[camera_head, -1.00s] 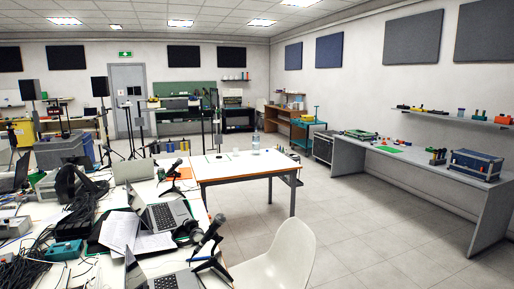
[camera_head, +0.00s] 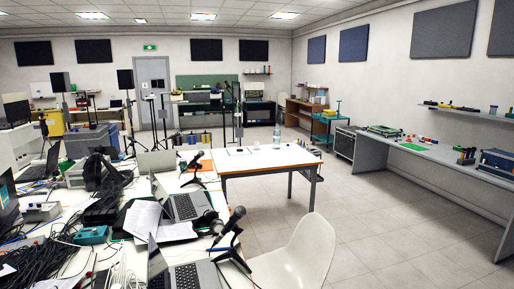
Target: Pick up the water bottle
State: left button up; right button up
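A clear water bottle (camera_head: 277,136) stands upright near the back edge of a white table (camera_head: 262,160) with orange-brown trim, in the middle of the head view. It is small and far off. Neither of my grippers shows in this view, so I cannot see whether they hold anything.
A cluttered desk (camera_head: 130,260) with laptops, cables and microphones fills the left. A white chair (camera_head: 303,250) stands at the bottom centre. A long grey bench (camera_head: 440,155) runs along the right wall. The tiled floor (camera_head: 370,225) between chair and bench is clear.

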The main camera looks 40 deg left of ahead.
aim_at(277, 130)
jog(key=i+z, duration=0.4)
jog(key=i, duration=0.25)
jog(key=i+l, duration=0.2)
jog(key=i, duration=0.8)
jog(key=i+l+z, duration=0.1)
jog(key=i, duration=0.9)
jog(key=i+j+u, duration=0.2)
jog(key=i+u, duration=0.65)
jog(key=i+l+u, duration=0.2)
jog(key=i+u, duration=0.2)
jog(key=i, duration=0.2)
jog(key=i+l+u, duration=0.4)
jog(key=i+j+u, duration=0.3)
jog(key=i, duration=0.8)
jog(key=i+l+u, duration=0.1)
jog(key=i+u, duration=0.15)
jog(key=i, duration=0.9)
jog(key=i+z, duration=0.15)
jog(key=i, duration=0.35)
jog(key=i+j+z, duration=0.15)
jog(key=i, duration=0.3)
jog(key=i+j+z, duration=0.1)
jog(key=i, duration=0.35)
